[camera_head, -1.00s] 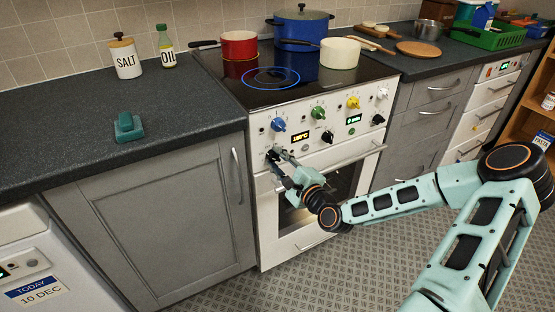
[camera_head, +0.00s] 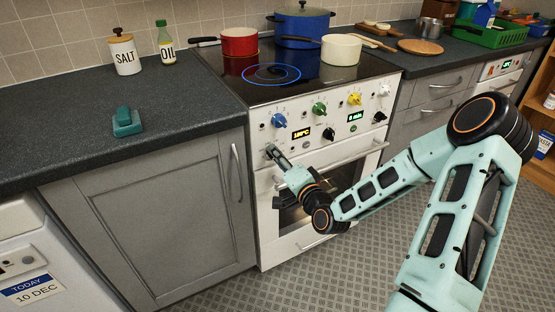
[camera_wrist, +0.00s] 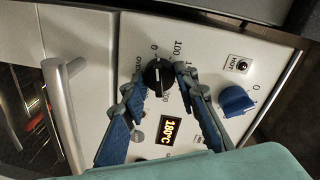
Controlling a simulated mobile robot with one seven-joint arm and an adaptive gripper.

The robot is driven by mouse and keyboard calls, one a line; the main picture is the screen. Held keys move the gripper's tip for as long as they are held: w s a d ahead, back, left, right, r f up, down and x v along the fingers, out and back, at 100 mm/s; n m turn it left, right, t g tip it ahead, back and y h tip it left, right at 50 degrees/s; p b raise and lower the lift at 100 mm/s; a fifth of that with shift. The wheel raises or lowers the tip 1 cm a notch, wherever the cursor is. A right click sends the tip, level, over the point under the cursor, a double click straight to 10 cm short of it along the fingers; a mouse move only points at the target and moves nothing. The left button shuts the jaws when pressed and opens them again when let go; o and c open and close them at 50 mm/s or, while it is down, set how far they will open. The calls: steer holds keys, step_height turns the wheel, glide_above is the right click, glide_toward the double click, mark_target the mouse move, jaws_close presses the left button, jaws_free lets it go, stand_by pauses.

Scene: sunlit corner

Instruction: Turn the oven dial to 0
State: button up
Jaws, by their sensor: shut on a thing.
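The black oven dial (camera_wrist: 157,80) sits on the cooker's white front panel in the wrist view. The printed marks 0, 100 and 200 stand around it, with the word oven beside it. I cannot clearly tell which mark it points at. My gripper (camera_wrist: 160,74) is shut on the dial, one finger on each side. In the head view my gripper (camera_head: 271,152) is at the panel's left end and mostly hides the dial. The oven display (camera_wrist: 170,130) reads 180°C; it also shows in the head view (camera_head: 301,134).
A blue knob (camera_head: 279,120) is just above; green (camera_head: 319,109) and yellow (camera_head: 355,98) knobs follow to the right. The oven door handle (camera_wrist: 66,110) runs close below the dial. A red pot (camera_head: 239,43), a blue pot (camera_head: 302,27) and a cream pan (camera_head: 341,50) stand on the hob.

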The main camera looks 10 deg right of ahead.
steer(key=shift+n+b, duration=0.3)
steer(key=shift+n, duration=0.5)
steer(key=o, duration=1.2)
steer(key=shift+c, duration=0.2)
steer(key=v, duration=0.7)
steer(key=shift+s, duration=0.3)
steer(key=shift+d, duration=0.15)
